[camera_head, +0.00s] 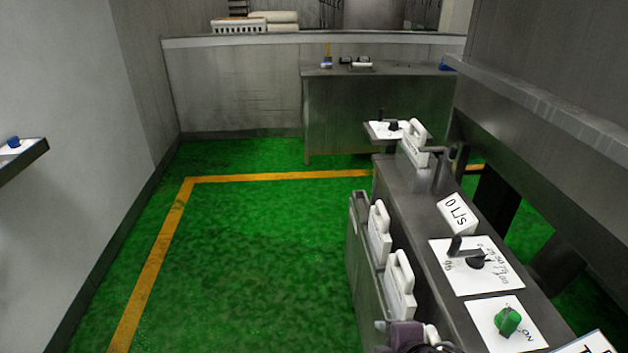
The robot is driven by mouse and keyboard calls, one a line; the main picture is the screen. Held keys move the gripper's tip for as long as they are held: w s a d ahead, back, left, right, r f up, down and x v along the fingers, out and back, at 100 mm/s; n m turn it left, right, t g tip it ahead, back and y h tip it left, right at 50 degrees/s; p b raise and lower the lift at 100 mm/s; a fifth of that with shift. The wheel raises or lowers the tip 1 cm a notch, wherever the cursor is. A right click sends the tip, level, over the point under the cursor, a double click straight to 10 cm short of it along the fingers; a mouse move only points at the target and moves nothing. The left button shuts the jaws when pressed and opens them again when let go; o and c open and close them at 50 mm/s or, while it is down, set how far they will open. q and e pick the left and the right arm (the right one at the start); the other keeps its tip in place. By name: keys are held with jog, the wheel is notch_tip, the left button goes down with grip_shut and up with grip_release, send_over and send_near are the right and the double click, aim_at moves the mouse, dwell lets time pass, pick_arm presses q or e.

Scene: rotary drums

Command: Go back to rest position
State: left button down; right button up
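A dark grey-purple part, which looks like my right gripper (408,338), shows at the bottom edge, right of centre. It is cut off by the frame, and its fingers cannot be made out clearly. It is close to the left side of the control bench, near a white handle (401,287). I cannot tell whether it touches anything. My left gripper is not in view.
A metal bench (405,195) on the right carries a green knob (507,321), a black dial (475,261) and a white label block (457,213). A metal cabinet (375,110) stands at the back. A small shelf (30,152) juts from the left wall. The green floor (265,260) is clear.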

jog(key=s+d+f+m+g+h, duration=0.25)
jog(key=s+d+m+g, duration=0.3)
jog(key=s+m, duration=0.75)
notch_tip(320, 180, down, 28)
jog(key=w+m, duration=0.2)
jog(key=m, duration=0.1)
jog(key=s+d+f+g, duration=0.1)
jog(key=s+d+f, duration=0.1)
jog(key=s+f, duration=0.8)
jog(key=s+d+f+g, duration=0.1)
jog(key=s+d+f, duration=0.1)
jog(key=s+f, duration=0.8)
jog(key=shift+s+f, duration=0.25)
jog(key=shift+f, duration=0.25)
